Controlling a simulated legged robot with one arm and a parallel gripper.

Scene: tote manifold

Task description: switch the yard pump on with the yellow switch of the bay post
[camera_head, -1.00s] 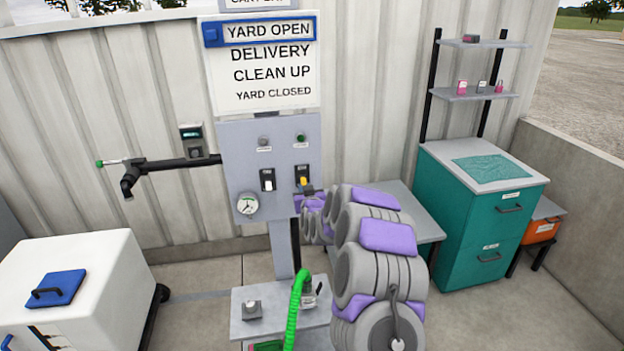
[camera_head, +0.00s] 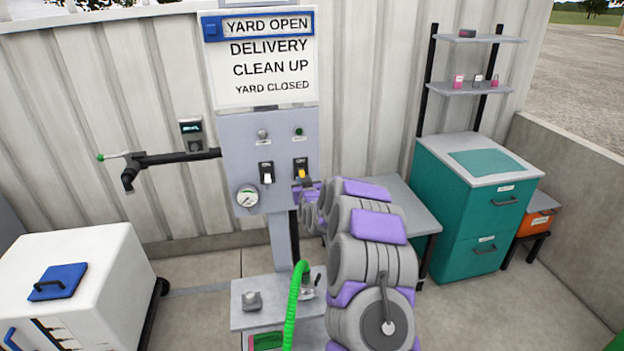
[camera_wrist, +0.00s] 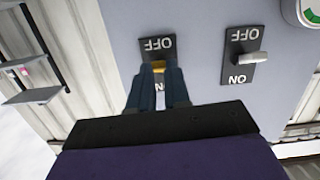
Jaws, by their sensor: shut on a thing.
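The bay post's grey panel (camera_head: 280,150) stands at the centre of the head view. Its yellow switch (camera_head: 302,174) sits on a black plate at the panel's right. My gripper (camera_head: 304,184) is at the switch, with my arm reaching up from the lower right. In the wrist view, the picture is upside down, and my gripper (camera_wrist: 159,72) is shut on the yellow switch (camera_wrist: 162,64), one finger each side. The plate's OFF mark shows; its other end is mostly hidden behind the fingers. I cannot tell the lever's exact position.
A white switch (camera_head: 266,178) sits close to the left on the same panel, above a round gauge (camera_head: 247,197). A black pipe (camera_head: 170,160) juts out left. A green hose (camera_head: 294,305) rises below. A teal cabinet (camera_head: 470,215) stands at the right.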

